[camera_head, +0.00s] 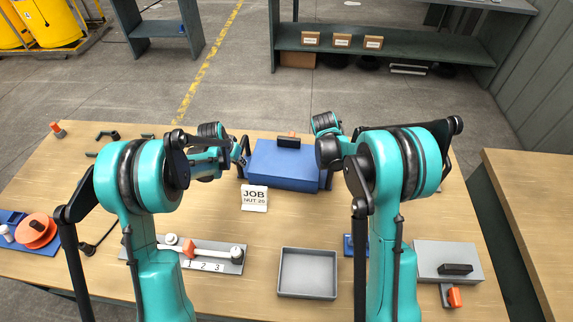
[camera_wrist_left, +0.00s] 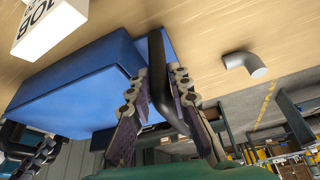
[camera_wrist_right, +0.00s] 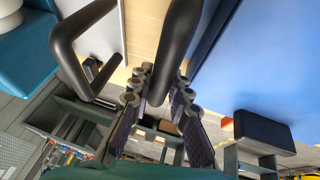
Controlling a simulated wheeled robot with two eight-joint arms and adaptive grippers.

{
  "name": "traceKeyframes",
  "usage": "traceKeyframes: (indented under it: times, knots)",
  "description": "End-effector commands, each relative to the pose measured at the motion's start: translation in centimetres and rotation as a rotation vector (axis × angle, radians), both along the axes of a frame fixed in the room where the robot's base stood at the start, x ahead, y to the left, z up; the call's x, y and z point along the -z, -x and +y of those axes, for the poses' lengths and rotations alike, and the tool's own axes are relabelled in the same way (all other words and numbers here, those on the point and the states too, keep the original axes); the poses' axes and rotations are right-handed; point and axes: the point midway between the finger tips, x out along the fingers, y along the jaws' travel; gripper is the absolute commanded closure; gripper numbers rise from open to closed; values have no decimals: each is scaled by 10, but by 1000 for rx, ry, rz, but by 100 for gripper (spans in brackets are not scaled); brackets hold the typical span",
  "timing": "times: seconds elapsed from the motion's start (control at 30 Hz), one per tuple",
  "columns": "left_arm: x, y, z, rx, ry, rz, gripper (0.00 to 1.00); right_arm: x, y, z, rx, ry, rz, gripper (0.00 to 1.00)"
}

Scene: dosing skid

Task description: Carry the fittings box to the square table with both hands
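The fittings box (camera_head: 285,165) is a blue box with a black-and-orange piece on its lid. It is at the far edge of the wooden workbench (camera_head: 215,215); I cannot tell whether it touches the top. My left gripper (camera_head: 243,160) is at the box's left side. In the left wrist view its fingers (camera_wrist_left: 162,85) close around a black side handle (camera_wrist_left: 157,55). My right gripper (camera_wrist_right: 162,82) has its fingers on both sides of the other black handle (camera_wrist_right: 178,35). In the head view my right arm hides that gripper. Another wooden table (camera_head: 535,190) is partly visible at right; its full shape is cut off.
A JOB sign (camera_head: 254,198) stands just in front of the box. A grey tray (camera_head: 308,273), a numbered rack (camera_head: 215,262) and a grey case (camera_head: 448,262) occupy the near side. A gap separates the bench from the right table. Shelves (camera_head: 400,42) stand behind, across open floor.

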Motion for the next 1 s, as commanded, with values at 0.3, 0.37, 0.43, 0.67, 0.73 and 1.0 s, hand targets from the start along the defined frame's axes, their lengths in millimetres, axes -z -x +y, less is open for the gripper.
traceKeyframes:
  times: [0.3, 0.37, 0.43, 0.67, 0.73, 1.0]
  knots:
    - [0, 0, 1, 1, -2, -1, 100, 0, 0, 0, 0, 0, 0, 100]
    - [-1, 0, 0, 1, -2, -1, 100, -1, 0, 0, 0, 0, -1, 100]
    - [-1, 0, 0, 1, -2, -1, 100, -2, 0, 0, 0, 0, -1, 100]
    - [-15, 0, 1, 2, -3, -1, 100, -15, 0, 0, 0, 0, -1, 100]
    - [-21, 0, 1, 2, -3, -1, 100, -22, 0, 0, 0, 0, -1, 100]
    - [-47, 0, 0, 2, -3, -1, 100, -47, 0, 0, -1, 1, -1, 100]
